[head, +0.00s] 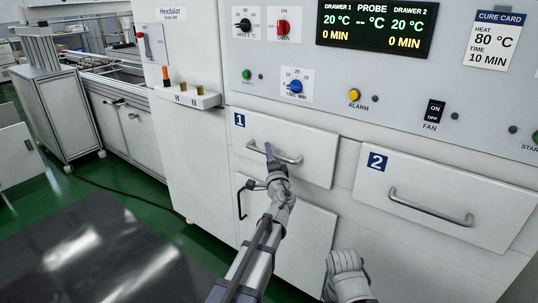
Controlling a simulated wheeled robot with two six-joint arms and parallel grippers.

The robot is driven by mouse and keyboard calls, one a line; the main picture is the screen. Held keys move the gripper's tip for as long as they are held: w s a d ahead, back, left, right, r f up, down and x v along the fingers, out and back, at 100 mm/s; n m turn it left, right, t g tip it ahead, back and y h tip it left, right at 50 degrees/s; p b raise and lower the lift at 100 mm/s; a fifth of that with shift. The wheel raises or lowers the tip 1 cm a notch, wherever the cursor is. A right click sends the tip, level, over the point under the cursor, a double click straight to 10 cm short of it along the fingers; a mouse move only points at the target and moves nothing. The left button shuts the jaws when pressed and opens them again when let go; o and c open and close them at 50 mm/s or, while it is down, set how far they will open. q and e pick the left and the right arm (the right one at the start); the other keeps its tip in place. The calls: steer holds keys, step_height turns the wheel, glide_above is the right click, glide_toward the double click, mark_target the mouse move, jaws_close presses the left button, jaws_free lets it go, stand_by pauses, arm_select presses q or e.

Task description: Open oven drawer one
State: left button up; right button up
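Oven drawer one (315,148) is a pale grey front with a blue "1" label (239,120) at its upper left. It looks closed, much like the drawer two front beside it. Its metal bar handle (290,159) runs across the middle. My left gripper (269,152) is at the left part of this handle, its dark fingers overlapping the bar in the head view. The fingers are seen nearly edge-on, so I cannot tell whether they are open or closed around the bar. My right gripper's fingers do not show; only a pale arm part shows at bottom centre.
Drawer two (440,190) is closed at the right, with its own handle (430,210). A lower door (300,235) with a black handle (243,200) is below drawer one. The control panel (330,85) is above. A dark metal surface (110,255) is at lower left.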

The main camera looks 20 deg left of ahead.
arm_select(q)
jaws_close()
stand_by(1.2)
